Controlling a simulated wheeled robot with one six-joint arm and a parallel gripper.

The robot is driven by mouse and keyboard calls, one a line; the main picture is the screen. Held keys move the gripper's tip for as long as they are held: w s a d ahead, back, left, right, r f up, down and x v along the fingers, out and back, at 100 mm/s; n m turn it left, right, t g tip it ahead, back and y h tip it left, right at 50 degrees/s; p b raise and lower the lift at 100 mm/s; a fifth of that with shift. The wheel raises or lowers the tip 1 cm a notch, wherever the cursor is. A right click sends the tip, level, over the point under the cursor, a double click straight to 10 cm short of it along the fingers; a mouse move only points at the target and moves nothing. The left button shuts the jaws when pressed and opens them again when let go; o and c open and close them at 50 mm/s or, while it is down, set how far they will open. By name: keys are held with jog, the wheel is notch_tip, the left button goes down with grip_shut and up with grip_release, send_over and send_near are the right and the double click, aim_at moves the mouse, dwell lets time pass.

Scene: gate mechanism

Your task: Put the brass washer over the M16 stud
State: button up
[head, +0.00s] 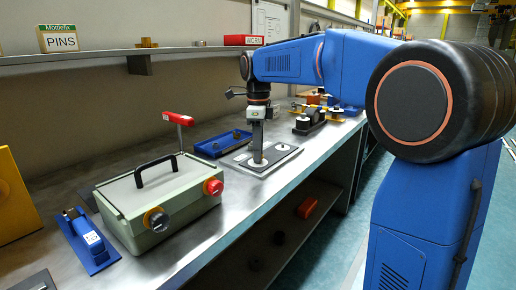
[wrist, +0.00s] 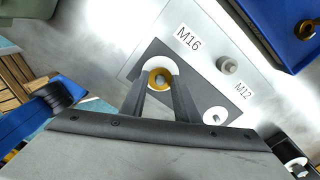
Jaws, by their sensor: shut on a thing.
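The brass washer (wrist: 152,79) is a small ring between my fingertips in the wrist view. My gripper (wrist: 161,83) is shut on it, one finger on each side. A grey stud end (wrist: 162,80) shows through the ring's hole, and a white disc (wrist: 157,62) lies around and below it, by the M16 label (wrist: 188,38). I cannot tell how far down the stud the washer sits. In the head view my gripper (head: 258,158) points straight down with its tips close to the plate (head: 240,159); the washer is not clear there.
A second white disc (wrist: 215,117) is near the M12 label (wrist: 243,91), and a grey round post (wrist: 228,65) stands between the labels. A blue tray (head: 213,149) lies behind the plate. A green box with a handle (head: 150,208) stands left of it.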

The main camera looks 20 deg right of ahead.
jog(key=shift+f, duration=0.2)
jog(key=o, duration=1.1)
jog(key=shift+r, duration=3.5)
